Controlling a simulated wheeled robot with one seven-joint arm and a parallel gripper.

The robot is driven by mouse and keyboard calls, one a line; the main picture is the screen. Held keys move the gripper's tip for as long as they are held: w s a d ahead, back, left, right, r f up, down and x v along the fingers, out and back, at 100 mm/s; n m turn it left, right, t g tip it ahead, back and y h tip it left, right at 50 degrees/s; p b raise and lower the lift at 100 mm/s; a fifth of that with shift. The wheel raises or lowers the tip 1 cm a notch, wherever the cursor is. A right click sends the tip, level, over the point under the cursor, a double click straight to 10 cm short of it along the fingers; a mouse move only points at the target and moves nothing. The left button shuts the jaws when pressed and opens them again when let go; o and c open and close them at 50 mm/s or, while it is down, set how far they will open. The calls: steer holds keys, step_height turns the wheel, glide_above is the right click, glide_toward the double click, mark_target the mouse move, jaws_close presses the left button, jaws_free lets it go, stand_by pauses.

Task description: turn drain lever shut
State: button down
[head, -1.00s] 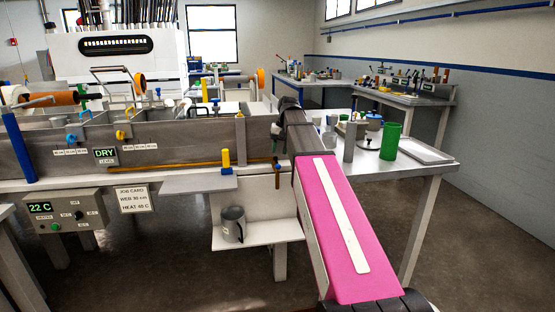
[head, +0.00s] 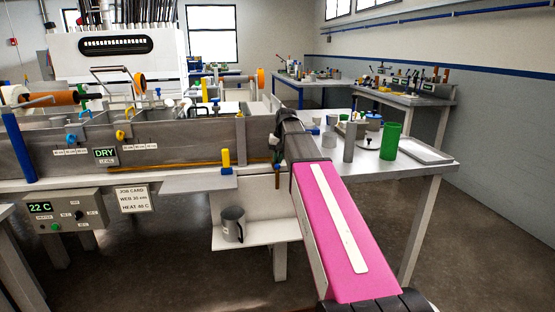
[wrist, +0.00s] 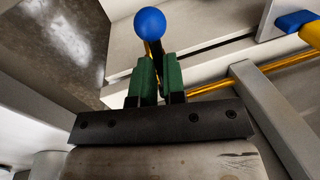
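The drain lever shows in the wrist view as a blue ball knob (wrist: 150,22) on a dark stem, just beyond my fingertips. My gripper (wrist: 159,68) has green finger pads drawn close together, with the stem running between them. It appears shut on the stem below the knob; the pads hide most of the stem. In the head view my gripper (head: 277,153) is small and dark at the right end of the bath (head: 200,138), near the end of the brass pipe (head: 180,165). The lever is hard to make out there.
A yellow and blue handle (head: 226,161) stands left of my gripper and also shows in the wrist view (wrist: 296,22). A grey mug (head: 233,224) sits on a low shelf (head: 255,235) below. A side table with a green cup (head: 390,141) lies right of my arm.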

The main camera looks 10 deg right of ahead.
steer(key=shift+a, duration=0.1)
steer(key=shift+w+a+m+t+h, duration=0.35)
steer(key=shift+w+a+m, duration=0.35)
steer(key=shift+m, duration=2.15)
steer(key=shift+w+a+m+t+h, duration=0.35)
steer(key=shift+w+a+m, duration=0.35)
steer(key=shift+m, duration=2.1)
steer(key=shift+w+a+m+t+h, duration=0.35)
steer(key=shift+w+a+m, duration=0.35)
steer(key=shift+m, duration=2.15)
steer(key=c, duration=1.2)
jaws_free()
steer(key=shift+r, duration=0.1)
steer(key=v, duration=1)
steer(key=shift+s+a+r, duration=0.1)
steer(key=shift+r, duration=0.2)
